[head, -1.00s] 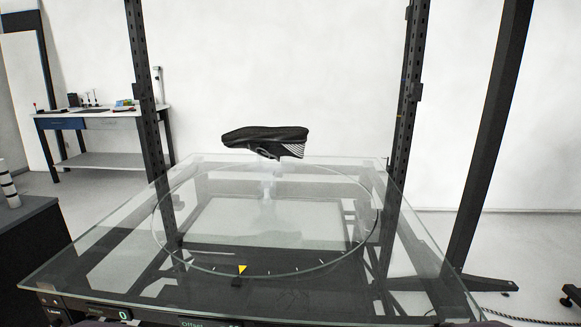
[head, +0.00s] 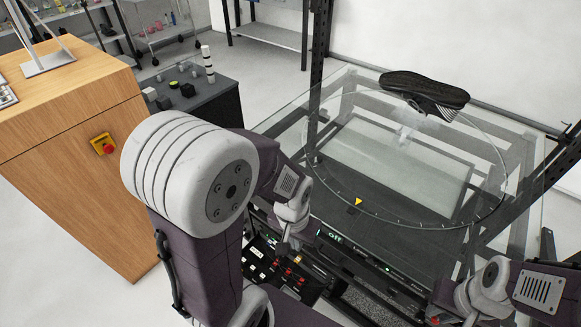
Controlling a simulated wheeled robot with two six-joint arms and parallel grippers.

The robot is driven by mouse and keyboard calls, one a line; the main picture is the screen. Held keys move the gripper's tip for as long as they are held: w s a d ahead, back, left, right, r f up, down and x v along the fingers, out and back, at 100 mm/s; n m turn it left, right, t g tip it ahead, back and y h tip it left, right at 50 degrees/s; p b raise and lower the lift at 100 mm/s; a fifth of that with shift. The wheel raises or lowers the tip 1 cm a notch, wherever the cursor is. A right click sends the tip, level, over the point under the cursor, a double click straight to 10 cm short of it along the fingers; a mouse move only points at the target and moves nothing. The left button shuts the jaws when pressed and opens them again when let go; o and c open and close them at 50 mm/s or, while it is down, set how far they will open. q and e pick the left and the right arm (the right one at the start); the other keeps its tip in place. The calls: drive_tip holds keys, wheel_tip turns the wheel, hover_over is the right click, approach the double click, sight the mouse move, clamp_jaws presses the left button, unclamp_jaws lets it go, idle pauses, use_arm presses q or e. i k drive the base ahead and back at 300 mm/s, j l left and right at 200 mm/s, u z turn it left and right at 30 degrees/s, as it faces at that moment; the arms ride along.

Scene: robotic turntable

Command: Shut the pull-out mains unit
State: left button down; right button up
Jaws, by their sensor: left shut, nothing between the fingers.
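The pull-out mains unit looks to be the black drawer-like panel (head: 262,262) with red and white parts on its top. It sticks out from under the front left of the glass turntable table (head: 275,122). My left gripper (head: 284,249) is shut and empty, pointing down over or beside the panel; I cannot tell whether it touches. My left arm hides part of the panel's near side. My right gripper (head: 436,318) is small at the bottom edge, in front of the table's right part; its fingers are too unclear to read.
A black shoe (head: 425,90) is held above the turntable's glass disc. A wooden cabinet (head: 75,185) with a red and yellow emergency switch (head: 103,144) stands at the left. A dark low cabinet (head: 214,103) with small items stands behind my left arm. White floor shows between.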

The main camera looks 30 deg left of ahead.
sight(255, 253)
drive_tip(key=k+l+u, duration=0.1)
drive_tip(key=u, duration=0.35)
drive_tip(key=k+l+u, duration=0.15)
drive_tip(key=u, duration=0.25)
drive_tip(key=k+l+u, duration=0.1)
drive_tip(key=u, duration=0.35)
drive_tip(key=k+u, duration=0.25)
drive_tip(key=u, duration=0.15)
